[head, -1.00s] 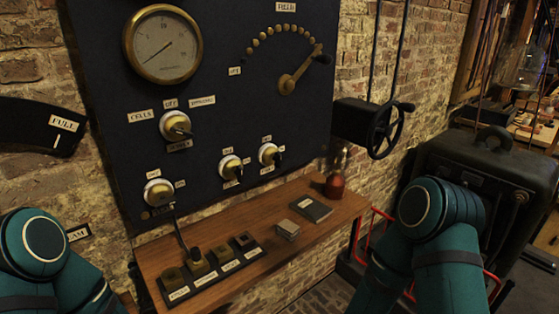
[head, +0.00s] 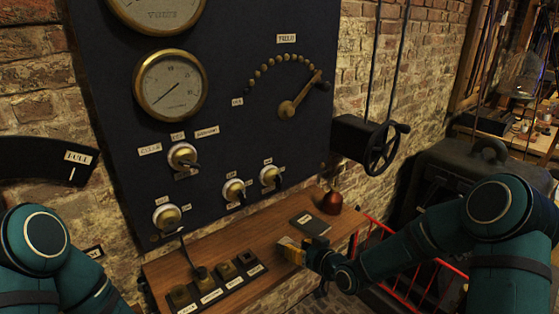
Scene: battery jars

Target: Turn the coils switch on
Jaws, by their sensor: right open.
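The dark panel (head: 255,110) carries several brass rotary switches with small labels that are too blurred to read surely. One switch (head: 183,157) sits below the lower gauge, and another (head: 167,216) is at the lower left. Two smaller switches, one in the middle (head: 234,190) and one to its right (head: 270,177), sit near the panel's lower edge. I cannot tell which is the coils switch. My right gripper (head: 312,250) is open, low over the front of the wooden shelf and below the two small switches, apart from them. My left gripper is out of view.
A handwheel (head: 382,148) juts out at the right. Space before the switches is clear.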

